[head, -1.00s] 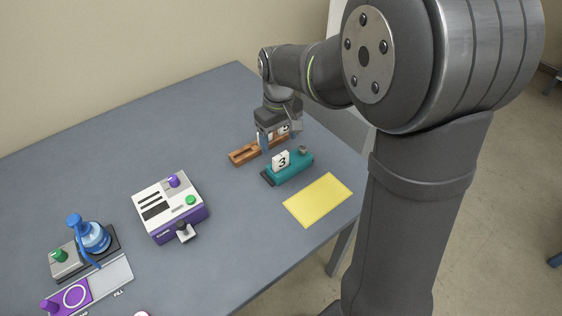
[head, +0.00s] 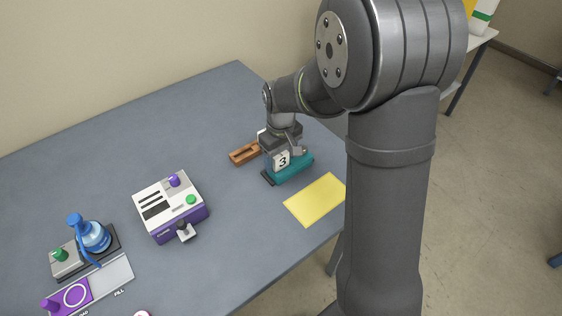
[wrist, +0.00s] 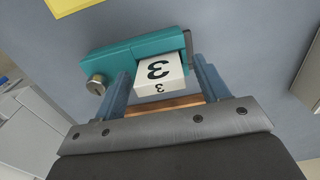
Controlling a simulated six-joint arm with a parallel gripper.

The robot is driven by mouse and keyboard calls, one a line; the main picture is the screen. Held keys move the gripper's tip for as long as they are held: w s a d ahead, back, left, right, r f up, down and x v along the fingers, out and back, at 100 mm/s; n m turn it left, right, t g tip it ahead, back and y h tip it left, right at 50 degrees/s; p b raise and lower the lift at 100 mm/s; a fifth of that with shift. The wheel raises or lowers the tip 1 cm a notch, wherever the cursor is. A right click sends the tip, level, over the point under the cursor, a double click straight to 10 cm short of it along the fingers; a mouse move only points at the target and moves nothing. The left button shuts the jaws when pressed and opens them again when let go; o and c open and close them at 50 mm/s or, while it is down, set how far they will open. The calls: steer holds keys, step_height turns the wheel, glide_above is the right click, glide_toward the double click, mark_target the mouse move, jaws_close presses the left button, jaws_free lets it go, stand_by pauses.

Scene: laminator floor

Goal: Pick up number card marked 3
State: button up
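The number card marked 3 (head: 282,161) is a white block with a black 3. It stands at a teal holder (head: 297,168) on the table. In the wrist view the card (wrist: 159,72) shows between the two blue fingers of my gripper (wrist: 160,70), with a small gap visible on each side. My gripper (head: 281,155) is open and low over the teal holder in the head view. The teal holder also shows in the wrist view (wrist: 115,57), with a round metal knob at one end.
A wooden rack (head: 244,154) lies just behind, partly hidden by my gripper. A yellow sheet (head: 317,199) lies in front of the holder. The table between is clear.

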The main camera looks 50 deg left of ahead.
steer(key=c, duration=0.9)
steer(key=shift+r, duration=0.1)
